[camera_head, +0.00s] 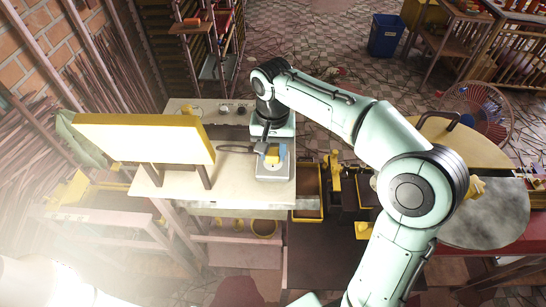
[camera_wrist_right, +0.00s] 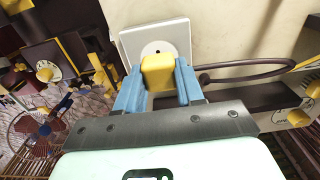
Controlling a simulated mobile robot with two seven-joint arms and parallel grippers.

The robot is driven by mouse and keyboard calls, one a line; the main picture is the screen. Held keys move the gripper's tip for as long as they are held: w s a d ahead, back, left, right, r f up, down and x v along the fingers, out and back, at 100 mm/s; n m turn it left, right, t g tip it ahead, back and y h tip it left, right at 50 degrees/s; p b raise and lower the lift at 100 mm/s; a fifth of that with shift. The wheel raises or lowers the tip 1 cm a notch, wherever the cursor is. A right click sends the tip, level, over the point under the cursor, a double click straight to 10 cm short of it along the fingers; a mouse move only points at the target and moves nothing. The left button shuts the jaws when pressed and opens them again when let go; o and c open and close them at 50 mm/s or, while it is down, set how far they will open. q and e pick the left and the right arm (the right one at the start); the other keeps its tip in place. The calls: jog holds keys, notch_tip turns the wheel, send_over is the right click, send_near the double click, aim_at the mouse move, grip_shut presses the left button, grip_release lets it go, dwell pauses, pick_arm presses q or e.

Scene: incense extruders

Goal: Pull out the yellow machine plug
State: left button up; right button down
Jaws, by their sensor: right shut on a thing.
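The yellow plug (camera_head: 273,154) is over the pale socket plate (camera_head: 271,173) on the light table. It also shows in the right wrist view (camera_wrist_right: 158,72), in front of the white square plate (camera_wrist_right: 155,36). A small dark hole shows on the plate just past the plug. My right gripper (camera_head: 268,151) is shut on the plug, with its blue fingers (camera_wrist_right: 158,84) on both sides of it. I cannot tell whether the plug still touches the plate or sits in it. My left gripper is not in view.
A yellow-sided glowing panel (camera_head: 145,135) stands left of the plate on the table (camera_head: 230,180). A dark cable (camera_wrist_right: 240,70) curves close to the plug in the right wrist view. A yellow tray (camera_head: 308,190) is right of the table.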

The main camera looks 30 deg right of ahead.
aim_at(273, 152)
jog(key=shift+r, duration=1.25)
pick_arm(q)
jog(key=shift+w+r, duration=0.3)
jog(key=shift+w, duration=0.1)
pick_arm(e)
jog(key=shift+r, duration=0.9)
